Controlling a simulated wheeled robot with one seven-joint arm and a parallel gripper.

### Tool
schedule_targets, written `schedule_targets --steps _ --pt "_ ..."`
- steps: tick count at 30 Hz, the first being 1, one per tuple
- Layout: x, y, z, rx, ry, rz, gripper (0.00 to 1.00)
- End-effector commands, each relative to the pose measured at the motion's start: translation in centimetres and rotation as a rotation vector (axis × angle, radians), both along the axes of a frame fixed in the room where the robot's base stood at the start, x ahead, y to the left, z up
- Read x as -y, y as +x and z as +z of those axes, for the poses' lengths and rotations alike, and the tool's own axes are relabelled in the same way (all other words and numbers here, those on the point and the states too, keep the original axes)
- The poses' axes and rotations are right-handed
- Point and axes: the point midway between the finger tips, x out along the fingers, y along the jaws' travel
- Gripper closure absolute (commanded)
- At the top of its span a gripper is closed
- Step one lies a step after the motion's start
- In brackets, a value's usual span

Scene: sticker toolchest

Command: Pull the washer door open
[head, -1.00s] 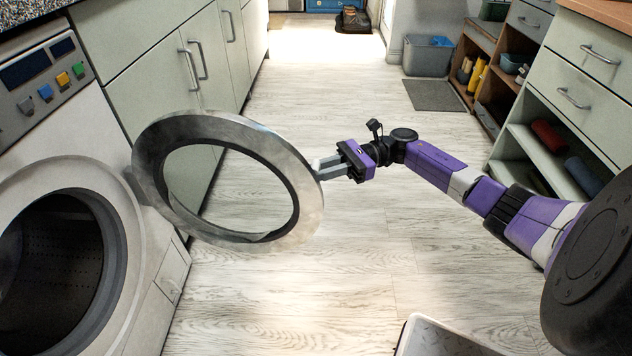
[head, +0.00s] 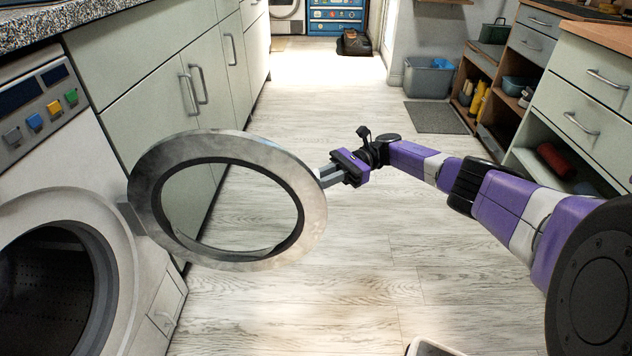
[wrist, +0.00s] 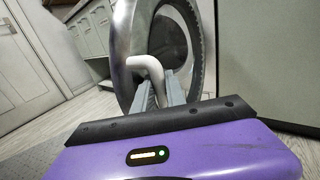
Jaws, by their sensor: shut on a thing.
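The washer (head: 72,170) stands at the left in the head view, with its round drum opening (head: 45,290) uncovered and dark inside. Its ring-shaped door (head: 305,205) is swung wide open, out over the floor, joined to the washer at a hinge on the door's left side. My gripper (head: 326,176) is at the door's far right rim. In the wrist view the fingers (wrist: 160,88) are shut on a pale bent handle (wrist: 147,64) on the door's rim (wrist: 124,45). The handle is hidden in the head view.
Cabinets (head: 150,90) with bar handles run along the left behind the door. Drawers and shelves (head: 590,95) stand at the right. A grey bin (head: 428,80) and a dark mat (head: 435,118) are further back. A white-rimmed container (head: 425,347) shows at the bottom edge. The middle floor is clear.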

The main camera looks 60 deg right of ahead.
Motion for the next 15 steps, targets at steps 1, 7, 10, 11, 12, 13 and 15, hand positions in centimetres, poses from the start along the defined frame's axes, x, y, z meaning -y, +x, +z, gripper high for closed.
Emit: schedule_targets --steps 1,7,10,11,12,13,15 --pt "-0.07 -0.03 -0.34 -0.006 -0.003 0.0 1.0" --pt "-0.08 -0.04 -0.37 -0.007 -0.002 0.0 1.0" --pt "-0.07 -0.04 -0.35 -0.006 -0.003 0.0 0.68" --pt "-0.07 -0.04 -0.33 -0.006 -0.003 0.0 0.62" --pt "-0.05 -0.04 -0.29 -0.005 -0.002 0.0 0.62" --pt "-0.05 -0.04 -0.27 -0.005 -0.002 0.0 0.62" --pt "-0.03 -0.04 -0.22 -0.004 -0.001 0.0 0.62"
